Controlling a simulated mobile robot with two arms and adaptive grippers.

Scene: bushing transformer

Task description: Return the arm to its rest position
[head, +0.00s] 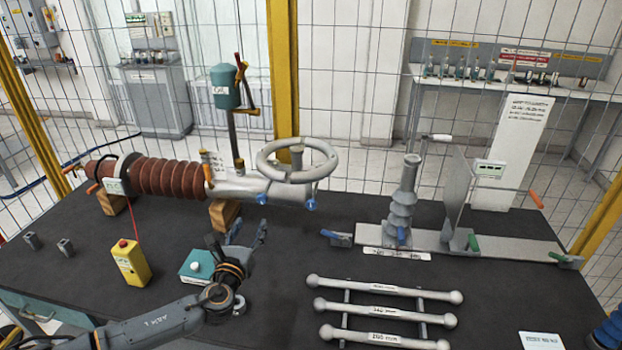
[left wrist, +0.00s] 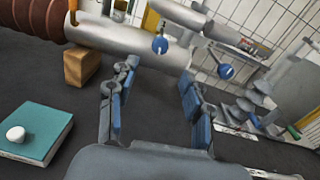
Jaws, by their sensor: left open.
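My left arm (head: 150,328) comes in from the lower left in the head view. Its gripper (head: 246,232) is open and empty above the dark table, in front of the grey cylinder of the bushing. In the left wrist view the two blue-padded fingers (left wrist: 155,105) stand wide apart with nothing between them. The bushing (head: 170,178), with brown ribs and a grey cylinder, lies on wooden blocks (head: 225,214) behind the gripper. A small piece of my right arm (head: 606,335) shows at the lower right edge; its gripper is out of view.
A teal box with a white knob (head: 197,267) sits just left of my gripper, and a yellow button box (head: 131,262) further left. Several grey rods (head: 385,288) lie on a rack to the right. A grey post with discs (head: 402,205) stands on a plate behind them.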

